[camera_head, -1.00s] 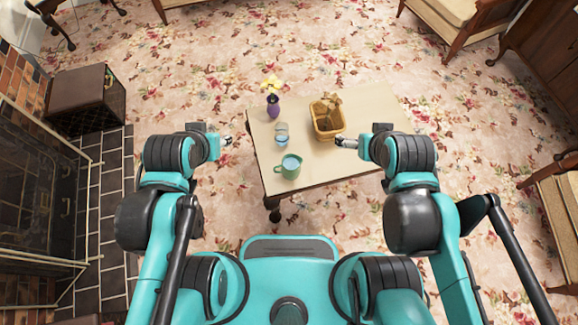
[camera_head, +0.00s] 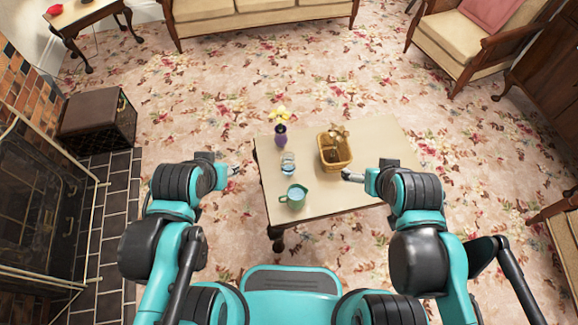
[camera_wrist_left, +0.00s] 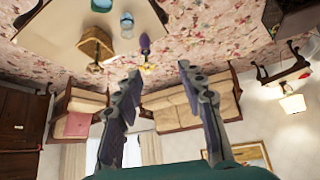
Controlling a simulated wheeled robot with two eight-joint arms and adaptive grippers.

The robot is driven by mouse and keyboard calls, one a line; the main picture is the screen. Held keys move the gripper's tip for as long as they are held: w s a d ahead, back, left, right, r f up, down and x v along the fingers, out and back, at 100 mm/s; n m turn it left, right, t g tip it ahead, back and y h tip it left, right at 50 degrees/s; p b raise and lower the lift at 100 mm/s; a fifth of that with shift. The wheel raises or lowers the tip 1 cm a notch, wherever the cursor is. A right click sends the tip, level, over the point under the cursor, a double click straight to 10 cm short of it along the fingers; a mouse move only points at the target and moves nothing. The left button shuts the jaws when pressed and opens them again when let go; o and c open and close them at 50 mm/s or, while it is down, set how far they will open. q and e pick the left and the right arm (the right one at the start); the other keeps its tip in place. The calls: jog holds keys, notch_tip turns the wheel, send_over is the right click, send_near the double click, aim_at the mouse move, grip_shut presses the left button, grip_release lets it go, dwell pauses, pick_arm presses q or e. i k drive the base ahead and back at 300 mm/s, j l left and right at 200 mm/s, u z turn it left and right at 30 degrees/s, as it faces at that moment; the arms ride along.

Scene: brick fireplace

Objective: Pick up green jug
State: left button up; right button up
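The green jug (camera_head: 293,196) stands upright on the near left part of the low cream table (camera_head: 372,145), its handle toward the left. Its top edge also shows at the upper border of the left wrist view (camera_wrist_left: 101,5). My left gripper (camera_head: 235,170) is left of the table, up and left of the jug in the picture and apart from it. In the left wrist view its two fingers (camera_wrist_left: 158,70) are spread with nothing between them. My right gripper (camera_head: 350,176) is over the table's right part, right of the jug and apart from it; its fingers are too small to read.
Behind the jug are a clear jar with blue contents (camera_head: 288,168), a purple vase with yellow flowers (camera_head: 281,137) and a wicker basket (camera_head: 335,152). A fireplace (camera_head: 35,190) and a dark box (camera_head: 98,120) stand left. Patterned carpet surrounds the table.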

aim_at(295, 196)
jog(key=l+u, duration=0.15)
jog(key=l, duration=0.35)
jog(key=l+u, duration=0.1)
jog(key=l, duration=0.45)
jog(key=k+l+u, duration=0.15)
jog(key=l, duration=0.35)
jog(key=l+u, duration=0.1)
jog(key=l, duration=0.4)
jog(key=k+l+u, duration=0.15)
jog(key=l, duration=0.35)
